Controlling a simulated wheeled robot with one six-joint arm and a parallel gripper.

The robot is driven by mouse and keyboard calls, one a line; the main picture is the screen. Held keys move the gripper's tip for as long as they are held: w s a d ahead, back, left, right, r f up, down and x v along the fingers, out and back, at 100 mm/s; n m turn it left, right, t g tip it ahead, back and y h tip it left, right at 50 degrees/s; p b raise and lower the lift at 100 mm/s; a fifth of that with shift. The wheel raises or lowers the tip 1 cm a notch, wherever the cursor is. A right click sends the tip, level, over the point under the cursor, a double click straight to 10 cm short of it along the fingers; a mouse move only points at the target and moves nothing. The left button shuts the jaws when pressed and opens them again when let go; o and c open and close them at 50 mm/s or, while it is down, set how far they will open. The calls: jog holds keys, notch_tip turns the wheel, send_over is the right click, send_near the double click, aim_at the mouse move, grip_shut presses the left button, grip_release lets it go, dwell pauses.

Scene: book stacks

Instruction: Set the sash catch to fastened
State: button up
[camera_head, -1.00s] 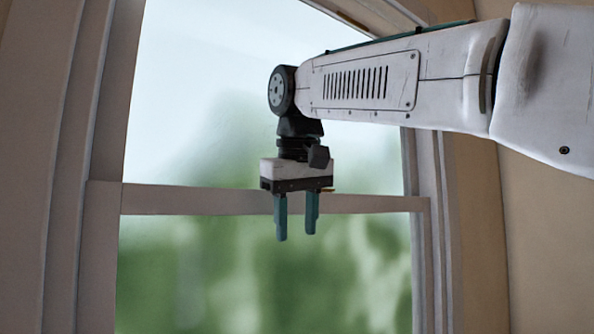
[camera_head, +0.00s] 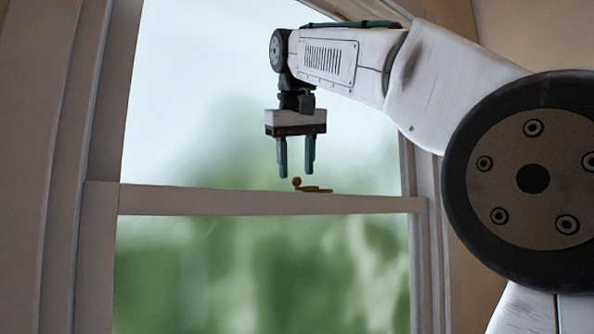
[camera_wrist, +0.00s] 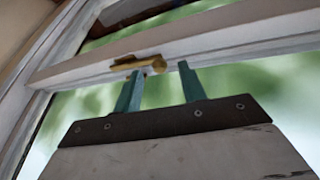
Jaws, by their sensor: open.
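The sash catch (camera_head: 312,188) is a small brass piece with a round knob, on top of the window's middle rail (camera_head: 230,201). In the wrist view the brass catch (camera_wrist: 140,63) lies along the rail, its knob toward the gap between my fingertips. My gripper (camera_head: 296,172) points down just above the catch in the head view, its two teal fingers apart and empty. In the wrist view my gripper (camera_wrist: 160,80) has one finger on each side of the knob's line. I cannot tell whether a finger touches the catch.
The window frame's left side (camera_head: 98,250) and right side (camera_head: 420,250) bound the glass. The glass (camera_head: 200,100) lies behind my gripper. The space above the rail on both sides of my gripper looks clear.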

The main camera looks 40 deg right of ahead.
jog(key=shift+x, duration=0.9)
grip_shut()
